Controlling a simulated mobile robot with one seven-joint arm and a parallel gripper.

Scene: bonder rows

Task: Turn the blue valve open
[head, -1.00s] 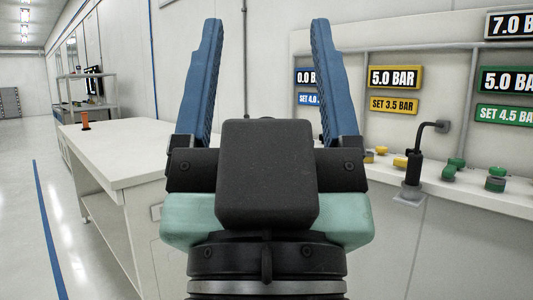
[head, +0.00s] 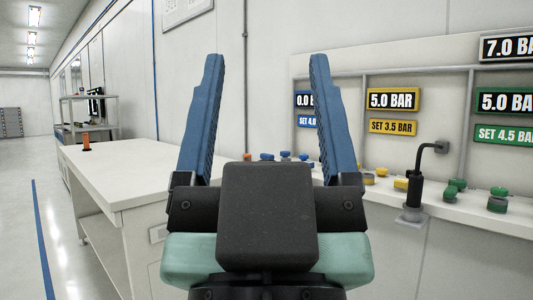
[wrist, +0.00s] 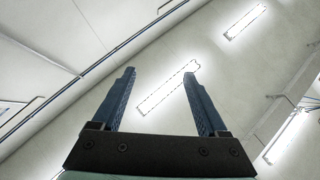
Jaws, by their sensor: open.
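My gripper (head: 265,120) is open and empty, raised in front of the head camera with its two blue fingers pointing up. In the wrist view my gripper (wrist: 160,100) is also open, with only ceiling and wall beyond it. Small blue valve parts (head: 286,156) show on the bench between the fingers, well beyond them. The right finger and gripper body hide part of that area.
Yellow valves (head: 401,184) and green valves (head: 497,200) sit right of the blue ones. A black fixture (head: 412,200) with a bent arm stands between them. A white table (head: 130,165) with an orange object (head: 86,141) is at left. The floor at far left is clear.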

